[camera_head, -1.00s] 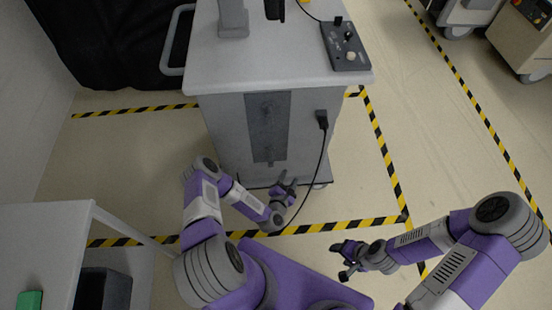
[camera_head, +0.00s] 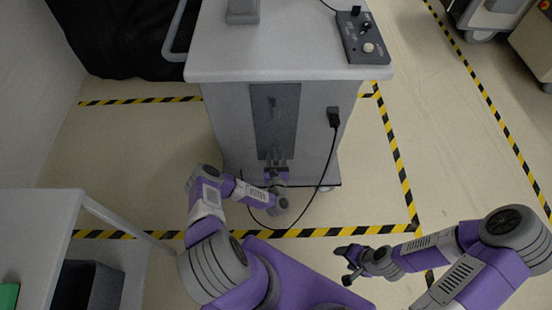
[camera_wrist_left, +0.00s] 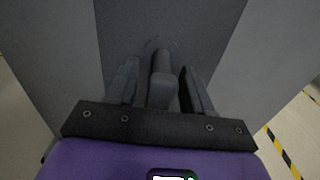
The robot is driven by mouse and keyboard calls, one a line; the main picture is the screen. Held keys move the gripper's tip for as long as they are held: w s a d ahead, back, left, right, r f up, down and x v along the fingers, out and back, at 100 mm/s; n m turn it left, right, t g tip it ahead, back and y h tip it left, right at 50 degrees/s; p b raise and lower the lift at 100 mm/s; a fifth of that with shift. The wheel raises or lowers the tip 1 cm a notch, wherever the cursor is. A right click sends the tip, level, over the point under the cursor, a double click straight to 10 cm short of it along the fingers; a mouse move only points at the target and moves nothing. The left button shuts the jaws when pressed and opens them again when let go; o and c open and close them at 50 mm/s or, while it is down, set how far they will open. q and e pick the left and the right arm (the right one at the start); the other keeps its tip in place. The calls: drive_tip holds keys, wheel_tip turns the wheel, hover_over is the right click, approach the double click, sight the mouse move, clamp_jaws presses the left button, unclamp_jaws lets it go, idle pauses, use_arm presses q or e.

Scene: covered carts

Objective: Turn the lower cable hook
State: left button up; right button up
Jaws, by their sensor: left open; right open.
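The lower cable hook (camera_wrist_left: 162,86) is a dark grey peg on the dark panel (camera_head: 275,120) of the cart's front. In the left wrist view it stands between the two fingers of my left gripper (camera_wrist_left: 160,80). The gripper is open around the hook, and I cannot tell whether a finger touches it. In the head view my left gripper (camera_head: 277,170) is at the panel's lower end and covers the lower hook. The upper hook (camera_head: 272,103) shows higher on the panel. My right gripper (camera_head: 347,263) is open and empty, away from the cart.
The cart (camera_head: 230,125) has a control box (camera_head: 362,38) on top. A black cable (camera_head: 328,160) hangs from a plug (camera_head: 334,117) on its front, looping low near my left gripper. A white table (camera_head: 35,225) stands at the left.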

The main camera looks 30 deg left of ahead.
use_arm(q)
clamp_jaws()
idle(0.3)
